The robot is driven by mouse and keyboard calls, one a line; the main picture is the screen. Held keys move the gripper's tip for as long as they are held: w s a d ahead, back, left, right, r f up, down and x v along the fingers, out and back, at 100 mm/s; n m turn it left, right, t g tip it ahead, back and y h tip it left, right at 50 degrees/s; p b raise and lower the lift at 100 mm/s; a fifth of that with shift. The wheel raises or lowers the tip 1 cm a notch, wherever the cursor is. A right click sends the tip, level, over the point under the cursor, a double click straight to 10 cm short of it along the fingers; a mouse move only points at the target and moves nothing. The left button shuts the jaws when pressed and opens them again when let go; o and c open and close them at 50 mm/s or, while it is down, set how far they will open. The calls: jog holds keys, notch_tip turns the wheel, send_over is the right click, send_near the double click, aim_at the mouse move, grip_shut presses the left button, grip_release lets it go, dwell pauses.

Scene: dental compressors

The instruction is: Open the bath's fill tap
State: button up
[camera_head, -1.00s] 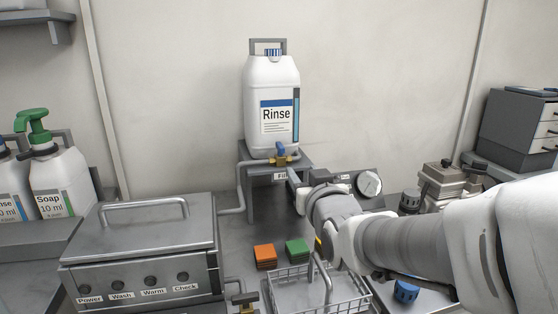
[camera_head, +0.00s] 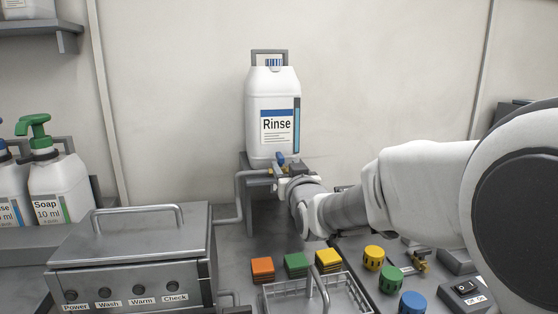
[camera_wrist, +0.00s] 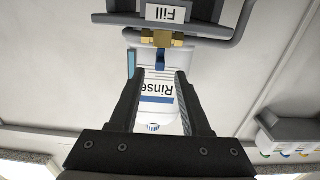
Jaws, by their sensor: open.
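The fill tap is a brass valve (camera_wrist: 161,38) with a blue lever (camera_wrist: 160,60), under the Rinse bottle (camera_head: 273,118) at the front of its stand. In the head view the blue lever (camera_head: 281,158) stands upright, partly hidden by my gripper (camera_head: 288,168). The wrist view is upside down; there my gripper (camera_wrist: 158,75) is open, with the lever in line with the gap between its fingertips. I cannot tell whether the lever is between the fingers or just beyond them. The "Fill" label (camera_wrist: 168,13) shows beside the valve. The bath (camera_head: 135,250) has its lid shut.
A pipe (camera_head: 238,200) runs from the tap toward the bath. A wire basket (camera_head: 312,295) stands in front, with orange (camera_head: 262,270), green (camera_head: 296,265) and yellow (camera_head: 328,260) blocks behind it.

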aim_at(282, 160)
jog(key=w, duration=0.2)
jog(key=w+a, duration=0.1)
jog(key=w, duration=0.4)
jog(key=shift+w+a+b, duration=0.15)
jog(key=shift+a+b, duration=0.1)
jog(key=shift+b, duration=0.05)
grip_shut()
